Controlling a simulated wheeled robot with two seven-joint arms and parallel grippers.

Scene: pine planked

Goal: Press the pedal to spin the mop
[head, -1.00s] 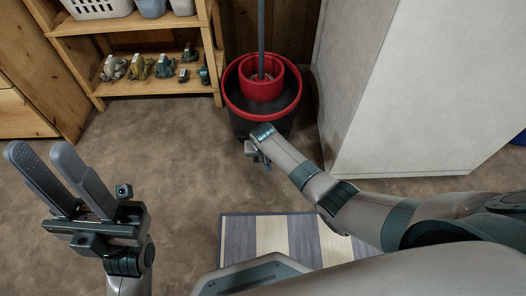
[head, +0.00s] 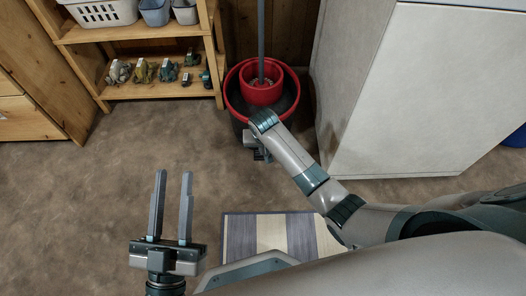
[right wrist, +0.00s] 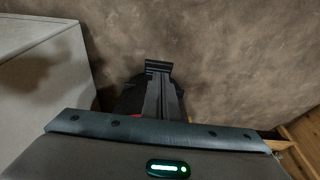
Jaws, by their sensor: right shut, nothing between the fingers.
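The mop bucket (head: 236,103) is dark with a red rim and a red inner basket (head: 262,92). It stands on the floor between the shelf and the white cabinet. The grey mop handle (head: 261,40) rises upright from the basket. My right gripper (head: 259,156) is low at the bucket's near side, shut and empty, pointing down. The right wrist view shows its dark fingers (right wrist: 158,68) over the floor, with part of the dark bucket (right wrist: 128,100) behind. I cannot make out the pedal; my right arm covers that side. My left gripper (head: 172,178) is open and empty, away from the bucket.
A wooden shelf (head: 140,34) with baskets and small figures stands left of the bucket. A white cabinet (head: 410,90) stands close on the right. A striped mat (head: 270,235) lies on the floor in front. The brown floor (head: 100,180) at left is clear.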

